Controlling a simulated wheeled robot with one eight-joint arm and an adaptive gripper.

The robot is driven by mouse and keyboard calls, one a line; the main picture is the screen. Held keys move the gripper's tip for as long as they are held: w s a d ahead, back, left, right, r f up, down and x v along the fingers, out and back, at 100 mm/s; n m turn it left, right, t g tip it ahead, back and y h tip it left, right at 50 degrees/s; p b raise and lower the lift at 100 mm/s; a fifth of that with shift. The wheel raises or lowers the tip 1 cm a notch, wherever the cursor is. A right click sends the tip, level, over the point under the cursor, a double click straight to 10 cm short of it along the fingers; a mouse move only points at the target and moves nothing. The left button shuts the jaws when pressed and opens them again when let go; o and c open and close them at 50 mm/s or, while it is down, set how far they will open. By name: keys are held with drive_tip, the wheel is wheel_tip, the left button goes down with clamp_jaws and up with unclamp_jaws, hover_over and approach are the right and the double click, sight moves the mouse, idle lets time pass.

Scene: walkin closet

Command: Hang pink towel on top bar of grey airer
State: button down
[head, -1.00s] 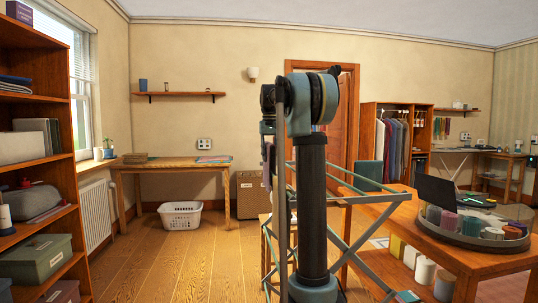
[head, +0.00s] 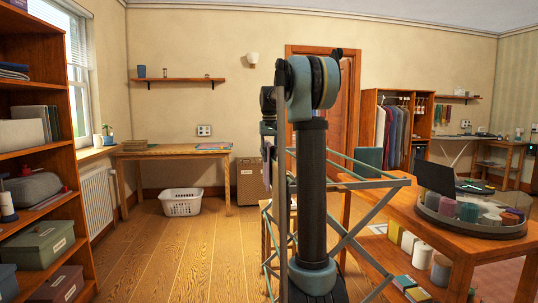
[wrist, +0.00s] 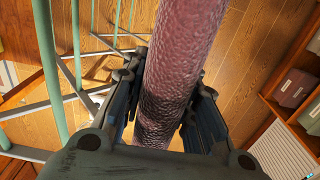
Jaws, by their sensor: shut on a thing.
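The pink towel (wrist: 182,60) runs as a long, narrow rolled or bunched length through the wrist view, from the top edge down between the fingers. My gripper (wrist: 160,108) is shut on it, with one finger on each side. The grey airer (head: 385,183) stands behind and to the right of my arm in the head view, with its crossed legs and upper bars partly hidden by my arm. Its greenish-grey bars (wrist: 51,75) show in the wrist view to the left of the towel, apart from it. The towel's lower end is hidden behind my gripper.
A wooden table (head: 450,235) with a round tray (head: 472,228) of cups stands close on the right. A tall shelf unit (head: 70,150) is at the left. A white basket (head: 181,203) sits on the floor at the back. The floor at left centre is clear.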

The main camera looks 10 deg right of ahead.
drive_tip(key=shift+f, duration=2.3)
drive_tip(key=c, duration=1.2)
unclamp_jaws()
